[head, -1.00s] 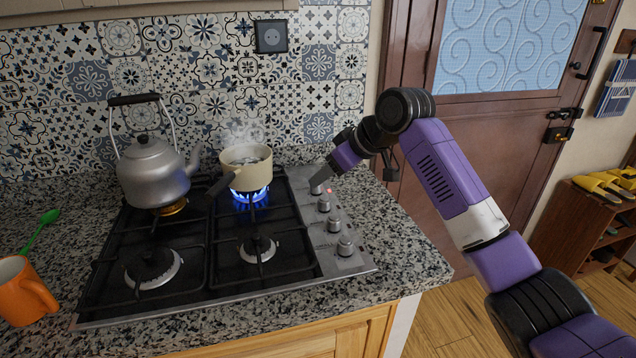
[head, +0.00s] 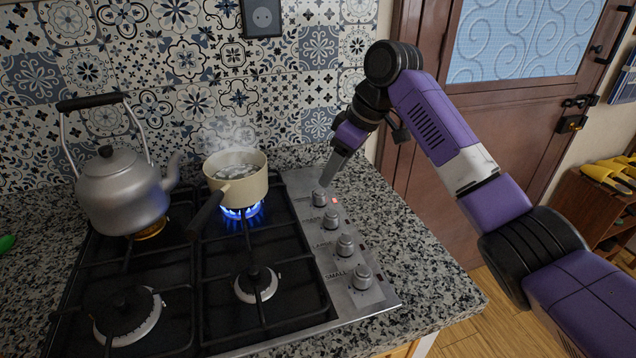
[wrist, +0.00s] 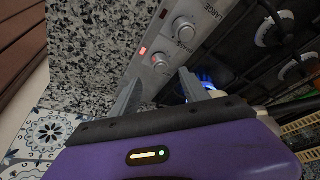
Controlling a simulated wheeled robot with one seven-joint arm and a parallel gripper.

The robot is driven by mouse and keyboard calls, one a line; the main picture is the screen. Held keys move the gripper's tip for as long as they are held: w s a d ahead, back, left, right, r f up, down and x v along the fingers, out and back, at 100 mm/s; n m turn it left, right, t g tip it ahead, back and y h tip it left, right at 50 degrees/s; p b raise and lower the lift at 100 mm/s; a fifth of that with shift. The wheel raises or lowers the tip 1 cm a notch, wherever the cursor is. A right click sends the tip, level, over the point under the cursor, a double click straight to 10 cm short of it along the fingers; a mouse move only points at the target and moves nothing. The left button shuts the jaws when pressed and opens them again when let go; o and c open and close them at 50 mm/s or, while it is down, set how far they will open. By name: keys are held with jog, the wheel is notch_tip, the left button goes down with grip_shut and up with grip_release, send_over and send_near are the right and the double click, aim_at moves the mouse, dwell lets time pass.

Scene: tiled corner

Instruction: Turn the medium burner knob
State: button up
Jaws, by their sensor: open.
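The hob's steel control strip (head: 350,258) carries a row of silver knobs. The back knob (head: 319,196) has a lit red light beside it and also shows in the wrist view (wrist: 160,63). The second knob (head: 331,219) is just in front; it also shows in the wrist view (wrist: 184,30). One label in the wrist view reads "LARGE"; I cannot surely read the one by the back knob. My gripper (head: 326,182) is open and empty, pointing down at the back knob. In the wrist view its fingers (wrist: 160,78) are spread, with that knob just beyond and between their tips.
A cream pot (head: 236,180) steams over a blue flame left of my gripper, its dark handle pointing forward. A grey kettle (head: 122,192) stands on the back left burner. Black grates (head: 205,290) cover the hob. Granite counter (head: 395,225) to the right is clear.

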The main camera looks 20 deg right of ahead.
aim_at(322, 191)
jog(key=x, duration=0.7)
jog(key=shift+a+f, duration=0.1)
jog(key=shift+f, duration=0.15)
jog(key=shift+c, duration=0.2)
grip_shut()
